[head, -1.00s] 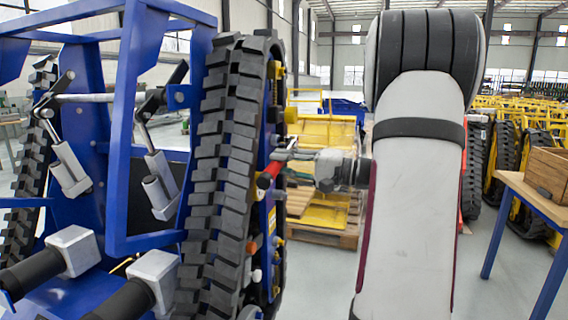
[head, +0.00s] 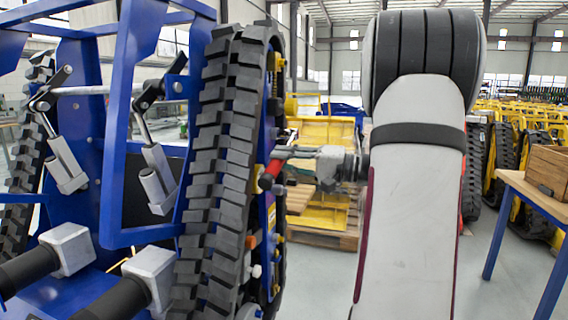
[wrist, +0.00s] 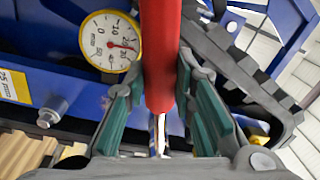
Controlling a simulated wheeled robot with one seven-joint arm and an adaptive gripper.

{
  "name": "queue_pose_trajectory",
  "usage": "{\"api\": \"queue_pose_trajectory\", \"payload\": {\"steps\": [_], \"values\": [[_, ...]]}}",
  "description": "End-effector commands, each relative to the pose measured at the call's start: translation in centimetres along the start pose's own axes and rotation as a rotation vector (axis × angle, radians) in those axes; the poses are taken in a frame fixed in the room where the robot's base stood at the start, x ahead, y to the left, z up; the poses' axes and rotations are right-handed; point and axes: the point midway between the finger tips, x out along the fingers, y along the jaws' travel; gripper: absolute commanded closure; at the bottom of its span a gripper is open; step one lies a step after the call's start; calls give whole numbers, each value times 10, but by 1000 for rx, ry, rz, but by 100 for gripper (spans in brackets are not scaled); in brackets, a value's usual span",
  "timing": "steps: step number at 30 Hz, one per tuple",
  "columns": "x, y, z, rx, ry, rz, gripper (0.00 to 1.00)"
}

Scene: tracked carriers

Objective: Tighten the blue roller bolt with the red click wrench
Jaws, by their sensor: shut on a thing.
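The red click wrench (head: 270,176) shows as a red handle beside the inner side of the carrier's track. In the wrist view its red handle (wrist: 161,55) runs from the top edge down between the green finger pads. My gripper (wrist: 160,115) is shut on the handle, with a pad on each side; it also shows in the head view (head: 290,153), reaching left from my arm. A narrow metal part shows below the handle's end. The wrench's working end and the blue roller bolt cannot be made out, so I cannot tell whether they touch.
The black track (head: 228,150) and blue carrier frame (head: 118,130) stand close left of my gripper. A round dial gauge (wrist: 110,42) and a silver bolt head (wrist: 52,110) sit near the fingers. A table with a wooden crate (head: 547,170) stands right, with open floor before it.

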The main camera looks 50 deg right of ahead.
Motion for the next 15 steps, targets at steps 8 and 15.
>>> {"api": "queue_pose_trajectory", "payload": {"steps": [8,15], "values": [[0,8,0,-50,-2,-2,100],[0,11,0,-82,-3,-3,100]]}}
